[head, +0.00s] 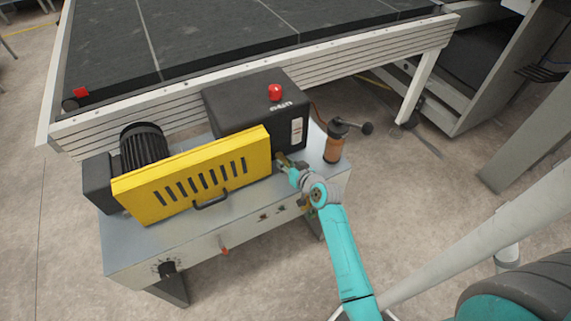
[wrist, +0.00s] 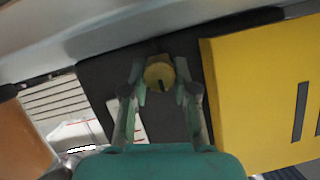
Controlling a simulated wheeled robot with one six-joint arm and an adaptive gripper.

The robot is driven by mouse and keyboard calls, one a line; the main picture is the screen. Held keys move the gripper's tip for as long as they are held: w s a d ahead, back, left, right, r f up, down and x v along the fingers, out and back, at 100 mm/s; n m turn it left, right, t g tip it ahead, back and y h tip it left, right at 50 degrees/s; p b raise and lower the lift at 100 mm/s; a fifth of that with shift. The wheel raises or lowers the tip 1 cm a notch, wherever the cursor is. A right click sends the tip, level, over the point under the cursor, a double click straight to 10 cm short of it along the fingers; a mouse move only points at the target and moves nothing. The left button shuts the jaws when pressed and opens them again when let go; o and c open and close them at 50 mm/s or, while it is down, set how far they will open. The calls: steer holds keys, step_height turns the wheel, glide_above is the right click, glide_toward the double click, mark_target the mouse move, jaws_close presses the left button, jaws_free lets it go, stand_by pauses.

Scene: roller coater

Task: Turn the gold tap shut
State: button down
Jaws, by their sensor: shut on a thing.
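The gold tap (wrist: 159,72) shows in the wrist view as a round gold knob with a dark slot-like mark in its face. My gripper (wrist: 160,84) has one finger on each side of the knob and is shut on it. In the head view my gripper (head: 286,165) reaches the right end of the machine, just beside the yellow slotted guard (head: 192,178). There the gripper mostly hides the tap. I cannot tell how far the tap is turned.
The yellow guard (wrist: 265,85) stands close to the right of my fingers in the wrist view. A black box (head: 250,107) with a red button (head: 275,92) stands behind. An orange cylinder with a black crank handle (head: 334,148) stands right of my gripper.

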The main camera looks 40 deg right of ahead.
stand_by(0.3)
steer(key=c, duration=0.9)
jaws_free()
steer(key=v, duration=1.2)
